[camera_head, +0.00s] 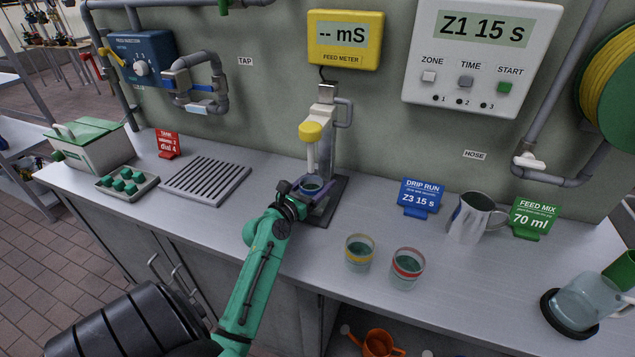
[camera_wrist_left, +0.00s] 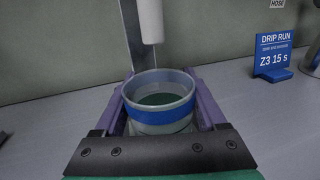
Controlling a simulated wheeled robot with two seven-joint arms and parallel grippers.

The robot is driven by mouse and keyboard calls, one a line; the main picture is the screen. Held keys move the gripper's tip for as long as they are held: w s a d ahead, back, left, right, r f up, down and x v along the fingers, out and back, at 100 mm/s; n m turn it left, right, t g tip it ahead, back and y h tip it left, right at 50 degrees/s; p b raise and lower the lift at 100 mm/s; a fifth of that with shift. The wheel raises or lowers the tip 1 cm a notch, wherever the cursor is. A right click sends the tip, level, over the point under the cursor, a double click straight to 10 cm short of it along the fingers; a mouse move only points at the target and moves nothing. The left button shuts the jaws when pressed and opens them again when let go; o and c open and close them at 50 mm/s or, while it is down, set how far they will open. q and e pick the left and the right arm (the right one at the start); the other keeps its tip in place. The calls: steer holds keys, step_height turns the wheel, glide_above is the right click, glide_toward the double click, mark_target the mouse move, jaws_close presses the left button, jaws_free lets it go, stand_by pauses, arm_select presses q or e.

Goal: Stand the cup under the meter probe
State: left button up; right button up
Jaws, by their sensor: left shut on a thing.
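A clear cup with a blue band (camera_wrist_left: 160,116) is upright between the purple fingers of my left gripper (camera_wrist_left: 163,112), with some dark liquid or a dark bottom inside. In the head view the same cup (camera_head: 311,185) is at the meter stand, and my left gripper (camera_head: 306,192) is shut on it. The meter probe (camera_head: 311,150), a white rod with a yellow top, hangs just above the cup. In the left wrist view the probe tip (camera_wrist_left: 151,38) is above and behind the cup's rim. Whether the cup touches the stand's dark base (camera_head: 325,208) is unclear. My right gripper is out of view.
The yellow feed meter (camera_head: 346,38) on the wall reads "-- mS". A yellow-banded cup (camera_head: 359,254) and a red-banded cup (camera_head: 407,268) stand to the right, nearer the counter's front. A metal jug (camera_head: 472,218) stands farther right. A drain grille (camera_head: 206,180) lies left.

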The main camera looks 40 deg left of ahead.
arm_select(q)
steer(key=o, duration=1.6)
steer(key=shift+f, duration=0.1)
steer(key=shift+c, duration=0.2)
steer(key=shift+r, duration=0.2)
steer(key=s, duration=0.3)
steer(key=s+b, duration=0.1)
steer(key=s, duration=0.3)
steer(key=s+d+b, duration=0.1)
steer(key=s, duration=0.3)
steer(key=shift+s+f, duration=0.2)
steer(key=shift+s, duration=0.05)
steer(key=shift+s+r, duration=0.15)
steer(key=shift+s, duration=0.15)
